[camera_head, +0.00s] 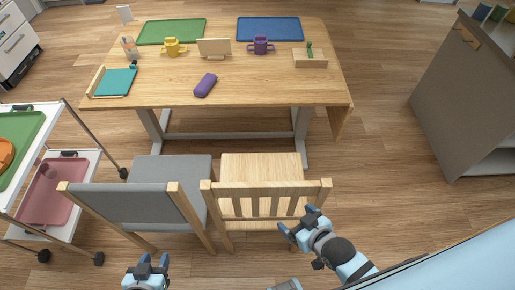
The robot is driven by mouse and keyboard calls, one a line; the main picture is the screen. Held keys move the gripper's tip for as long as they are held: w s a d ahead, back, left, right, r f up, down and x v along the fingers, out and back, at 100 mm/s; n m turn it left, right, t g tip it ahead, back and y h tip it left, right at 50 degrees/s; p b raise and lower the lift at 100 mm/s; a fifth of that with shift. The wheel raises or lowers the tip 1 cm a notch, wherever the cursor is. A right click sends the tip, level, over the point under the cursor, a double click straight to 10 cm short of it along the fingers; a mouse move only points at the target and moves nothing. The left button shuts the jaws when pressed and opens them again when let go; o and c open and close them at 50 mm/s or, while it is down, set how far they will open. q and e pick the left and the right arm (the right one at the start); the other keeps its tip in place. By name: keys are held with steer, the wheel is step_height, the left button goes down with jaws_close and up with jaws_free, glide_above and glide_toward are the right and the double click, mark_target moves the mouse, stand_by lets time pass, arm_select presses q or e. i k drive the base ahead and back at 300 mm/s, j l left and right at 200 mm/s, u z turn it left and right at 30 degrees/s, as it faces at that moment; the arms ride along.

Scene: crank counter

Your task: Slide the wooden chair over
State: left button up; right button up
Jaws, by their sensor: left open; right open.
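The wooden chair (262,172) stands in front of the table, with its slatted back toward me and its seat facing the table. A grey cushioned chair (172,168) stands close at its left. My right gripper (298,222) is open beside the right end of the wooden chair's back, near the right rear post. I cannot tell whether it touches the post. My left gripper (146,262) is open and empty at the bottom edge, below the grey chair's back.
The wooden table (225,92) carries a green mat (172,32), a blue mat (269,29), mugs and a purple case (205,85). A trolley (84,158) stands at left. A grey cabinet (460,95) stands at right. The floor (375,150) right of the wooden chair is clear.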

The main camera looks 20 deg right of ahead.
mark_target(254, 191)
steer(key=l+z, duration=0.1)
steer(key=z, duration=0.45)
steer(key=l+u, duration=0.15)
steer(key=u, duration=0.25)
steer(key=k+l+u, duration=0.1)
steer(key=u, duration=0.35)
steer(key=l+u, duration=0.1)
steer(key=u, duration=0.3)
steer(key=k+l, duration=0.3)
steer(key=l, duration=0.15)
steer(key=k+l, duration=0.3)
steer(key=l, duration=0.15)
steer(key=i+l, duration=0.1)
steer(key=l, duration=0.3)
steer(key=i+l, duration=0.1)
steer(key=l, duration=0.3)
